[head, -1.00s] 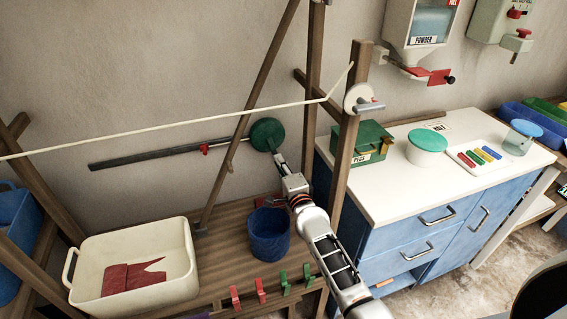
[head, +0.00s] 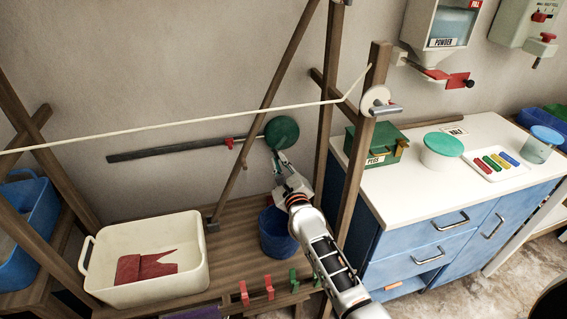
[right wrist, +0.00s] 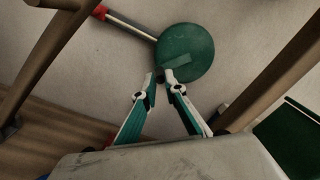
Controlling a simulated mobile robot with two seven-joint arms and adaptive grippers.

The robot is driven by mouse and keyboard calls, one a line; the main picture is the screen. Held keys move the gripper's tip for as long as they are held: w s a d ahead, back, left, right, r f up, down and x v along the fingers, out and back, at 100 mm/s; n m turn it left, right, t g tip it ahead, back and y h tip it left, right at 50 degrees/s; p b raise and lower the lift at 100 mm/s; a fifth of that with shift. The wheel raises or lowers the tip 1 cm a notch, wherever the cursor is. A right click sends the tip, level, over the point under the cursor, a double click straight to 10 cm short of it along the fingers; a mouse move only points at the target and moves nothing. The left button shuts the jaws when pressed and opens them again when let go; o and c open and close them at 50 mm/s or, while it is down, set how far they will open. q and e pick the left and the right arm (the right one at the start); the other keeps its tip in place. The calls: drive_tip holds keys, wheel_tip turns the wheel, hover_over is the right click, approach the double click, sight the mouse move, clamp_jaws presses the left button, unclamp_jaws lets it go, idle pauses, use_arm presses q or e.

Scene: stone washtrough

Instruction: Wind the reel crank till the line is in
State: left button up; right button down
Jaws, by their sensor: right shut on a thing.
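The reel is a round green disc (head: 281,132) on the wall at the right end of a dark bar (head: 165,150); it also shows in the right wrist view (right wrist: 185,53). A red marker (head: 229,143) sits on the bar, left of the disc. My right gripper (head: 277,160) is at the disc's lower edge, shut on the crank handle, which the fingers mostly hide. In the right wrist view, the fingertips (right wrist: 160,80) are close together at the disc's lower left. A pale line (head: 200,130) runs across to a white pulley (head: 375,97) on a wooden post. My left gripper is out of view.
A wooden post (head: 362,150) stands right of my right arm, and a slanted pole (head: 262,115) to its left. A blue bucket (head: 274,235) is beside my forearm. A white basin (head: 145,285) with red cloth stands at lower left. A blue cabinet (head: 400,246) is at right.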

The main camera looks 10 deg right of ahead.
drive_tip(key=d+r+m, duration=0.1)
drive_tip(key=r+m, duration=0.3)
drive_tip(key=m, duration=1)
drive_tip(key=d+r+m, duration=0.2)
drive_tip(key=r+m, duration=0.3)
drive_tip(key=m, duration=0.9)
drive_tip(key=shift+d, duration=0.3)
drive_tip(key=c, duration=2.1)
unclamp_jaws()
